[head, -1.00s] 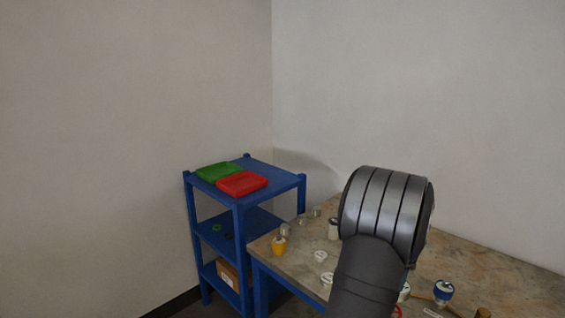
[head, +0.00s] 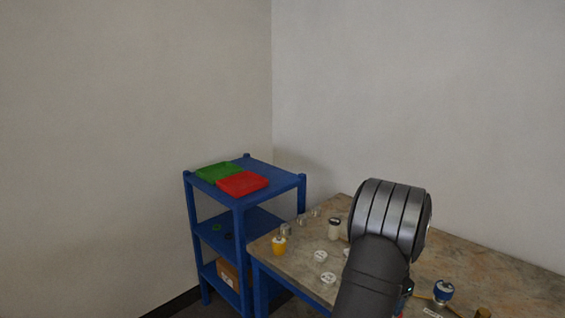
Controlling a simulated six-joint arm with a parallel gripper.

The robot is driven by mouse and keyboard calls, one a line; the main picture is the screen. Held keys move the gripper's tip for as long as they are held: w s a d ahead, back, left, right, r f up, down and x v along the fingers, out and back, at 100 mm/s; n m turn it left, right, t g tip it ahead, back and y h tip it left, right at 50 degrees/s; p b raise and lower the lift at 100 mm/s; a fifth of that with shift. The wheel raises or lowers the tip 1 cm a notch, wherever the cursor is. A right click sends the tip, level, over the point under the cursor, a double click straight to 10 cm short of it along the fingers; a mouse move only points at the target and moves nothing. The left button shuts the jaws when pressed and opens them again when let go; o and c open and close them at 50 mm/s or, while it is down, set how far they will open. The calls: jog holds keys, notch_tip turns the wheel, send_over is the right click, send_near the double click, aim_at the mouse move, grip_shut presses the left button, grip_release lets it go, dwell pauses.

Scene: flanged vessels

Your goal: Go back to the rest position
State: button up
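My arm rises from the bottom edge in the head view, with a thick banded silver and dark joint over the table (head: 480,262). My gripper does not show in this view, so its fingers and anything in them are hidden. The arm covers the middle of the table and whatever lies behind it.
Left of my arm on the table stand a yellow vessel (head: 279,245), a dark-topped white vessel (head: 334,229) and white flanged pieces (head: 320,256). A blue-and-white vessel (head: 443,291) is at right. A blue shelf (head: 240,211) holds a green tray (head: 207,179) and a red tray (head: 242,194).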

jog(key=n, duration=1.2)
jog(key=shift+n, duration=0.4)
dwell(3.5)
